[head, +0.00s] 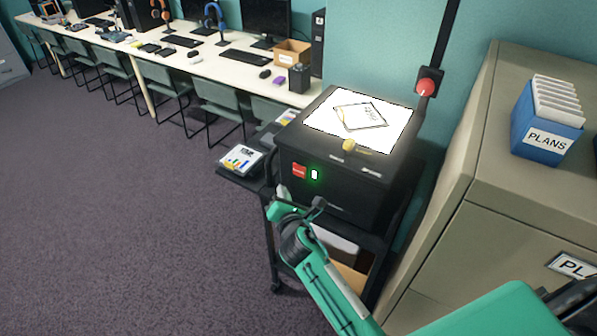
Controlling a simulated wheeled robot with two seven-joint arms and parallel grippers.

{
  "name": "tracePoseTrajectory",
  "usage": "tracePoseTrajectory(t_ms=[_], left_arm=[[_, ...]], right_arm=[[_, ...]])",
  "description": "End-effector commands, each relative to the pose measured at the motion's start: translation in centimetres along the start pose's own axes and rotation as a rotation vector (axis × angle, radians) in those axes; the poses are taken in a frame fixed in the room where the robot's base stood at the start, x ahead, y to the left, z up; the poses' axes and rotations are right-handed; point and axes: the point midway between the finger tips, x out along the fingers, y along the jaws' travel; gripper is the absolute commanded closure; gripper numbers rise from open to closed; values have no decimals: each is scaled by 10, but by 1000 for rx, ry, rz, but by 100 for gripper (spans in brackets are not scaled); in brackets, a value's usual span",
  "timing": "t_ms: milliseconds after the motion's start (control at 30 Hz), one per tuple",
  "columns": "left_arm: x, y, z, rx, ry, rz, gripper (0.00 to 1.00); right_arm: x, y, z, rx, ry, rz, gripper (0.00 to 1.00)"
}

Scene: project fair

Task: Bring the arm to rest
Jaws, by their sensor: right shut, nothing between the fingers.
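My right arm, green, reaches in from the bottom right. Its gripper (297,203) is shut and empty, in front of the lower front face of a black box-shaped machine (335,180). I cannot tell whether it touches the machine. The machine has a bright lit top panel (385,117) with a sheet bearing a drawing (361,115) on it. A red label and a small green light show on its front. My left gripper is out of view.
The machine stands on a black cart (268,212) with a side shelf holding a printed card (240,159). A beige cabinet (500,120) with a blue "PLANS" box (545,128) is close on the right. A long desk (205,68) with chairs runs behind. Carpet at left is clear.

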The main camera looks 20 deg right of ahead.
Motion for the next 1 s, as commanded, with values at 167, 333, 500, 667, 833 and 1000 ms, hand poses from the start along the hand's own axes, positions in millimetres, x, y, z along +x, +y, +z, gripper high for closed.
tracePoseTrajectory(t_ms=[167,333,500,667,833,1000], left_arm=[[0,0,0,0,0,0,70],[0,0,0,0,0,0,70],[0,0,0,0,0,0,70],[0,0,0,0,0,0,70],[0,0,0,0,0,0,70],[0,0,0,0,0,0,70]], right_arm=[[0,0,0,0,0,0,100],[0,0,0,0,0,0,100],[0,-8,-11,24,21,-11,100],[-4,-54,-72,190,138,-86,100],[-32,-137,-168,496,291,-262,100],[-86,-223,-252,806,374,-500,100]])
